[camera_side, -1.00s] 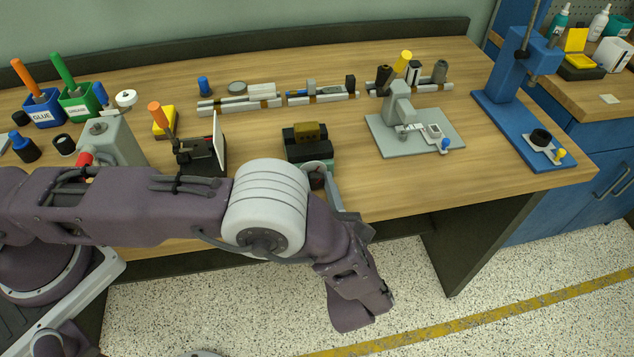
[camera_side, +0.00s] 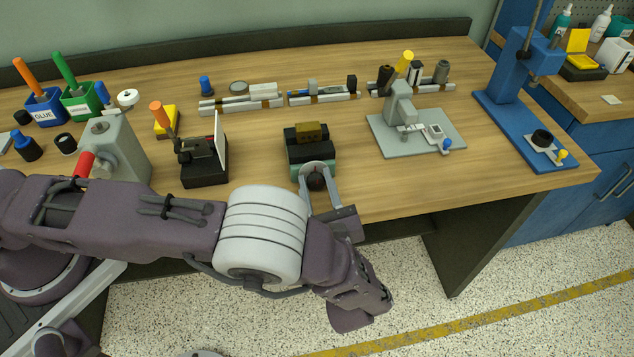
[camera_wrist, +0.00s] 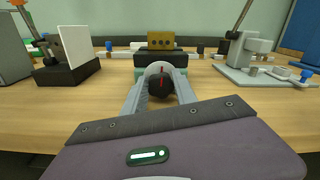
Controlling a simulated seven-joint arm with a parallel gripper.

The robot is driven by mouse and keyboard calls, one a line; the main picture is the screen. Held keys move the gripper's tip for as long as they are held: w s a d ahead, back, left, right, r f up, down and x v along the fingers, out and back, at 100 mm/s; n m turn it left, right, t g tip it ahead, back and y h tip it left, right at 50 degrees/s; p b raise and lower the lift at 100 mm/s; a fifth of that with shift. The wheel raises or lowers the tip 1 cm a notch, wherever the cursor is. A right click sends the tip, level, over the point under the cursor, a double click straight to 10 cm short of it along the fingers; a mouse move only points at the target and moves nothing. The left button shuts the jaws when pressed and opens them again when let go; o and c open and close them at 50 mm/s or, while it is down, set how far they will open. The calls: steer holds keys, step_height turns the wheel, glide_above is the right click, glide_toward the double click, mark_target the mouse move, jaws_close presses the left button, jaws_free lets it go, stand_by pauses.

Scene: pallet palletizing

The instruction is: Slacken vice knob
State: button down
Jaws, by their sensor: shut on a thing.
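The vice (camera_side: 310,142) stands near the front edge of the bench, with dark jaws, a green body and a brass-coloured block (camera_side: 311,130) with holes between its jaws. Its round black knob (camera_side: 316,182) faces the front edge. In the wrist view the knob (camera_wrist: 161,86) has a red mark pointing roughly upward. My gripper (camera_side: 316,178) reaches in from the front, and its two grey fingers are shut on the knob, one on each side. The fingers also show in the wrist view (camera_wrist: 160,90).
A black fixture with a white plate (camera_side: 204,160) stands left of the vice. A grey press on a plate (camera_side: 415,130) stands to its right. Rails with small parts (camera_side: 240,104) lie behind. A blue drill stand (camera_side: 525,110) is at the far right. Bare bench lies between them.

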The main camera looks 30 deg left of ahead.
stand_by(0.4)
steer(key=c, duration=1)
jaws_free()
steer(key=v, duration=0.7)
steer(key=s+a+r+n+g+h, duration=0.1)
steer(key=a+r+n+g+h, duration=0.2)
steer(key=a+r+n+g, duration=1)
steer(key=s+a+r+n+t+h, duration=0.3)
steer(key=s+r+n+h, duration=0.2)
steer(key=s, duration=0.3)
steer(key=s+a+r+n+t+h, duration=0.2)
steer(key=s+a+r+n+h, duration=0.2)
steer(key=s, duration=0.5)
step_height(320, 180, up, 2)
steer(key=shift+s+r+n+t+h, duration=0.25)
steer(key=shift+n+t+h, duration=0.15)
steer(key=shift+n, duration=0.7)
